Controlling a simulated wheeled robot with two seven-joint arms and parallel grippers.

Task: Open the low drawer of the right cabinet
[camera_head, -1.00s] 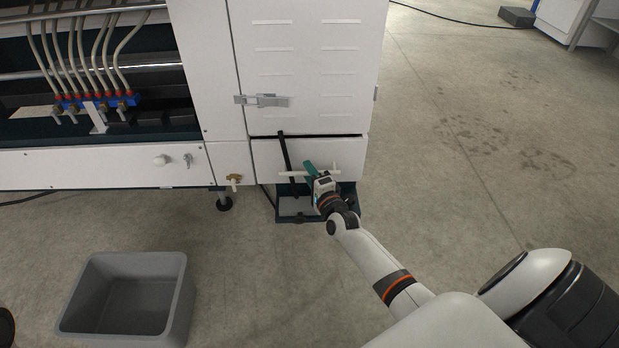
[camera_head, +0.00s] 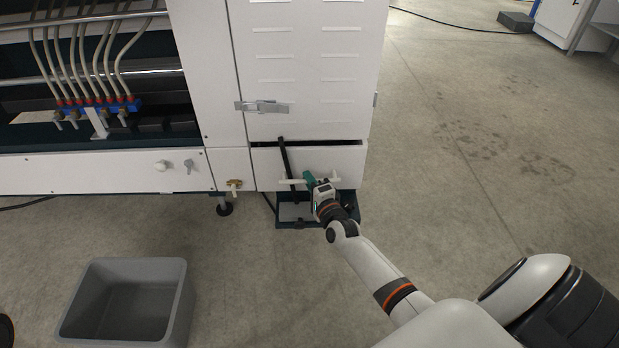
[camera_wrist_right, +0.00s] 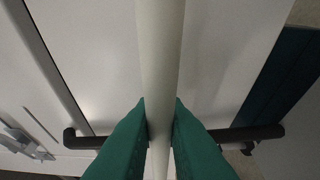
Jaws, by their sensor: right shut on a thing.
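The right cabinet (camera_head: 310,75) is white, with the low drawer (camera_head: 345,160) at its bottom. A dark gap runs along the drawer's top edge, so the drawer stands slightly out. Its pale bar handle (camera_head: 289,181) lies across the front. My right gripper (camera_head: 312,181), with green fingers, is on this handle. In the right wrist view the green fingers (camera_wrist_right: 160,112) press on both sides of the pale bar (camera_wrist_right: 160,55). The gripper hides the middle of the handle in the head view. My left gripper is not in view.
A black rod (camera_head: 287,165) slants down across the drawer front, left of my gripper. A dark green tray-like base (camera_head: 345,208) is under the cabinet. A grey bin (camera_head: 180,310) stands on the floor at lower left.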

